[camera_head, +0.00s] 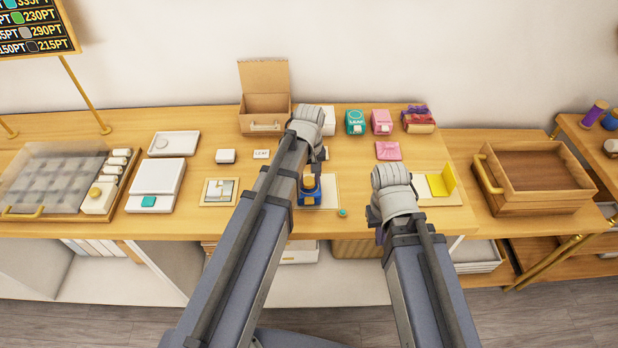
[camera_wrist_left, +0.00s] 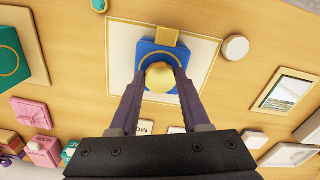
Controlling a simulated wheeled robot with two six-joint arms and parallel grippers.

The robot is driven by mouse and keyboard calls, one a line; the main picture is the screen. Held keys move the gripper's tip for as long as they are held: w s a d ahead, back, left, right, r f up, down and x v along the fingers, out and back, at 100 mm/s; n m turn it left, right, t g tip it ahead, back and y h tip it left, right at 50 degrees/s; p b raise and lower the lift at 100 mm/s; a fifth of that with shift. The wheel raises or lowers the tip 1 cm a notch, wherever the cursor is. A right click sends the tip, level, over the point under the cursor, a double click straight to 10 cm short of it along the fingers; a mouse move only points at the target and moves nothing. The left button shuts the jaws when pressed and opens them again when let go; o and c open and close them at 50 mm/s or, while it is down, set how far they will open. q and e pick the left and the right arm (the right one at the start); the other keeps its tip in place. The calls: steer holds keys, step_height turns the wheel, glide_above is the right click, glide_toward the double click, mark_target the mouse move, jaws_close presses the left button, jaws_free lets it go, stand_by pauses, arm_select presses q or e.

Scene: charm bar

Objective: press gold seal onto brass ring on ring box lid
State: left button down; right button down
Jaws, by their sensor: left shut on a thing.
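The ring box (camera_head: 308,199) is blue and stands on a pale square mat (camera_head: 329,186) at the middle of the table. In the left wrist view the ring box (camera_wrist_left: 146,49) shows a brass ring (camera_wrist_left: 148,55) on its lid and a gold block at one edge. My left gripper (camera_wrist_left: 160,80) is shut on the round gold seal (camera_wrist_left: 159,77), over the lid beside the ring's arc. I cannot tell whether the seal touches the lid. The seal hides part of the ring. My right gripper (camera_head: 381,236) is low near the front edge; its fingers are mostly hidden.
An open cardboard box (camera_head: 265,105) and small teal and pink boxes stand behind. A yellow folded card (camera_head: 440,183) lies right of my right wrist. A wooden tray (camera_head: 535,178) is far right. White scales (camera_head: 157,176) and a clear-lidded case stand left.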

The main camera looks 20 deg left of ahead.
mark_target(309, 182)
arm_select(q)
steer(key=shift+f+b, duration=0.5)
stand_by(1.7)
jaws_free()
stand_by(0.4)
step_height(309, 182, up, 7)
steer(key=p, duration=0.7)
stand_by(0.5)
steer(key=shift+s+d, duration=0.1)
steer(key=s+d+f+m+y+b, duration=0.1)
steer(key=s+d+f+m+b, duration=0.4)
steer(key=s+d+m, duration=0.5)
steer(key=s, duration=0.3)
steer(key=shift+s, duration=0.4)
